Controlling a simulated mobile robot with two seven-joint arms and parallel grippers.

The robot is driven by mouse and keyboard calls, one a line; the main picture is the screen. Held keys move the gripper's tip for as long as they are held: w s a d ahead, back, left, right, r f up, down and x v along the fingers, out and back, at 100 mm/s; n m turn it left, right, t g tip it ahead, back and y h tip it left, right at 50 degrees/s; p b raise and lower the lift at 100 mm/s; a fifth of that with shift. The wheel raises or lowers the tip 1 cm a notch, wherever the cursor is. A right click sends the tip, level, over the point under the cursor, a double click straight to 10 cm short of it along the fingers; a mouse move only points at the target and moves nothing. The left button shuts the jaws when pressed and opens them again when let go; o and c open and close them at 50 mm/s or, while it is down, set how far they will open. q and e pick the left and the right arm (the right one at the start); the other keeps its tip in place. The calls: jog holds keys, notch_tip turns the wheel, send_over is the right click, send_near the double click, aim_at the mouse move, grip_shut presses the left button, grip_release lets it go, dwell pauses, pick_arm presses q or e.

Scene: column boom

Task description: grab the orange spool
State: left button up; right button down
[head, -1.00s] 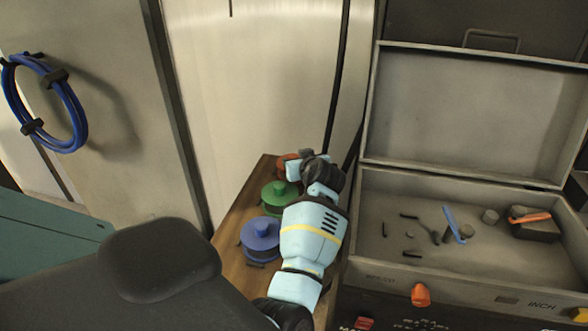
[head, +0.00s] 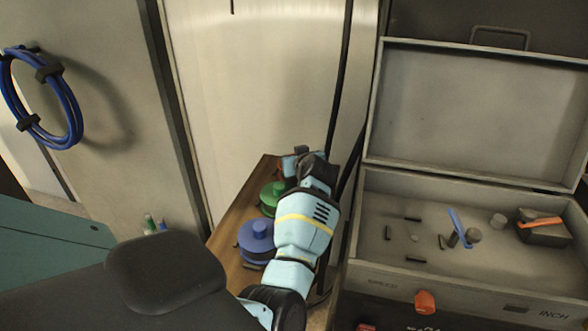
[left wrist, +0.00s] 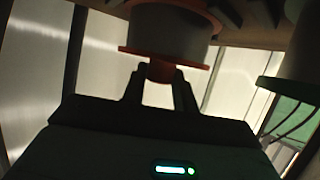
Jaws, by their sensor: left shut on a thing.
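The orange spool (left wrist: 168,50) fills the top of the left wrist view, with orange flanges and a dark grey wound middle. Its orange knob sits between the two fingers of my left gripper (left wrist: 160,80), which is shut on it. In the head view my left gripper (head: 294,163) is at the far end of the wooden shelf. Only a small reddish edge of the orange spool (head: 281,170) shows there; the gripper and wrist hide the rest. I cannot tell whether the spool touches the shelf. My right gripper is not in view.
A green spool (head: 268,198) and a blue spool (head: 257,238) stand in a row on the wooden shelf (head: 229,226), close to my left arm. An open metal toolbox (head: 400,282) with small tools is at the right. Blue cable (head: 70,110) hangs at the left.

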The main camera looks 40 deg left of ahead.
pick_arm(q)
grip_shut()
jog(key=shift+w+r, duration=0.1)
jog(key=shift+r, duration=0.6)
notch_tip(320, 180, up, 9)
